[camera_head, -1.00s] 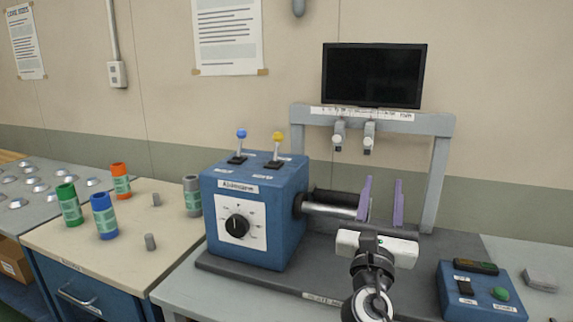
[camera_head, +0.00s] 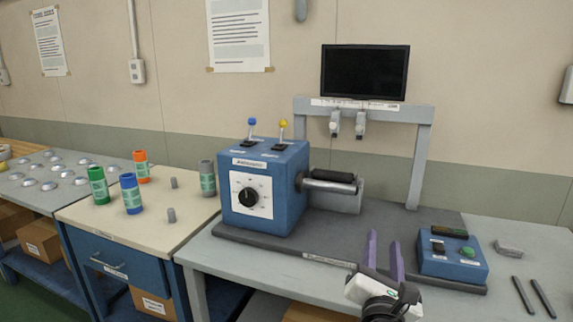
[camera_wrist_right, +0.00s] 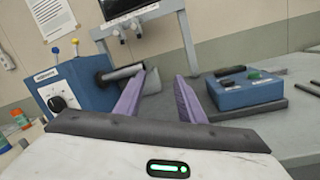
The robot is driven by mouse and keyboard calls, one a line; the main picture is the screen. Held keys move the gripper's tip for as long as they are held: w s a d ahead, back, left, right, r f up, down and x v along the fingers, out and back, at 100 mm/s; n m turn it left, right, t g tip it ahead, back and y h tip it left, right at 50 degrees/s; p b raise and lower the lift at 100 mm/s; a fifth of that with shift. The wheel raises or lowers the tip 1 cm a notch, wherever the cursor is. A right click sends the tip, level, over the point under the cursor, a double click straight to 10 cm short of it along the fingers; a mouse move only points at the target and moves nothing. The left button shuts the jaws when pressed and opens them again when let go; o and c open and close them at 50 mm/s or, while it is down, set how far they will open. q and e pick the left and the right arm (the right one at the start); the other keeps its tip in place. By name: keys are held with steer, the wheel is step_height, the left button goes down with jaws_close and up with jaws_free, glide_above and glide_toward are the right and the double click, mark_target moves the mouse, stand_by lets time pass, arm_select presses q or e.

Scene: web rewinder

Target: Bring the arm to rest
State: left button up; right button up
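My right gripper (camera_head: 384,256) is at the front of the machine, its two purple fingers apart with nothing between them. In the right wrist view the same fingers (camera_wrist_right: 160,98) stand wide open and empty. Behind them is the blue rewinder box (camera_head: 263,188) with its dial, two levers and a dark roller on a metal shaft (camera_head: 330,180). The fingers are apart from the shaft. My left gripper is not in either view.
A blue control box (camera_head: 452,258) with a green button stands to the right of my right gripper. A frame with a black monitor (camera_head: 365,72) rises behind. Several coloured cores, including a blue one (camera_head: 131,194), stand on the left cabinet. Two dark rods (camera_head: 543,297) lie at far right.

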steer(key=s+f+m+g+y, duration=0.15)
steer(key=s+f+m, duration=0.25)
steer(key=f, duration=0.4)
steer(key=s+a+f+m+g+y, duration=0.1)
steer(key=s+f+m+g, duration=0.15)
steer(key=s+f, duration=0.4)
steer(key=s+f+m+g+y, duration=0.1)
steer(key=s+f+m+y, duration=0.1)
steer(key=f+m, duration=0.5)
steer(key=s+a+f+m+g+y, duration=0.1)
steer(key=s+f+m+g, duration=0.1)
steer(key=s+f+m, duration=0.4)
steer(key=s+a+f+m+g+y, duration=0.1)
steer(key=s+f+m, duration=0.5)
steer(key=s, duration=0.9)
step_height(320, 180, down, 2)
steer(key=shift+s+a+g+y, duration=0.3)
steer(key=shift+g+y, duration=0.35)
steer(key=shift+g, duration=0.35)
steer(key=shift+c, duration=0.6)
